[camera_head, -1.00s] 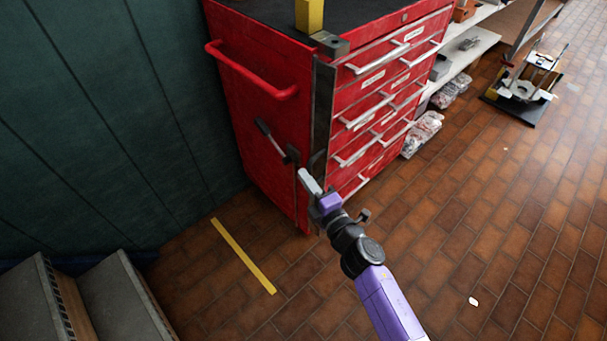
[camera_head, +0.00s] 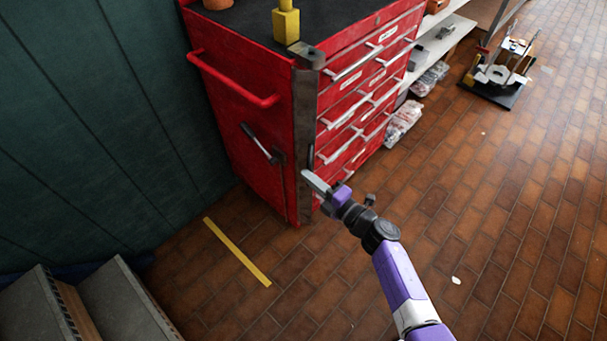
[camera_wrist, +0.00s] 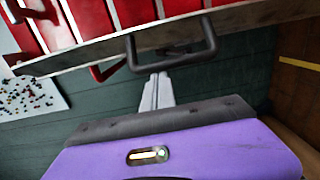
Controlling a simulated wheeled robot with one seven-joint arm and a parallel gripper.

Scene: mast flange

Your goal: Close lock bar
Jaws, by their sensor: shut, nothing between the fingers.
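The lock bar (camera_head: 304,125) is a dark grey upright strip along the near front corner of the red tool cabinet (camera_head: 255,125), beside the drawer fronts. It also crosses the upper wrist view (camera_wrist: 100,52), with a dark loop handle (camera_wrist: 172,62) on it. How far the bar stands from the drawers is hard to tell. My gripper (camera_head: 306,174) is shut and empty, its pale fingers close to the bar's lower half. In the wrist view the fingers (camera_wrist: 161,78) point at the loop handle's outer side; whether they touch it is unclear.
A black lever (camera_head: 262,145) and a red rail (camera_head: 232,80) stick out from the cabinet's side. A green wall stands at left, with grey steps (camera_head: 115,300) at lower left. Shelves and a small stand (camera_head: 500,75) are at upper right. The tiled floor at right is mostly clear.

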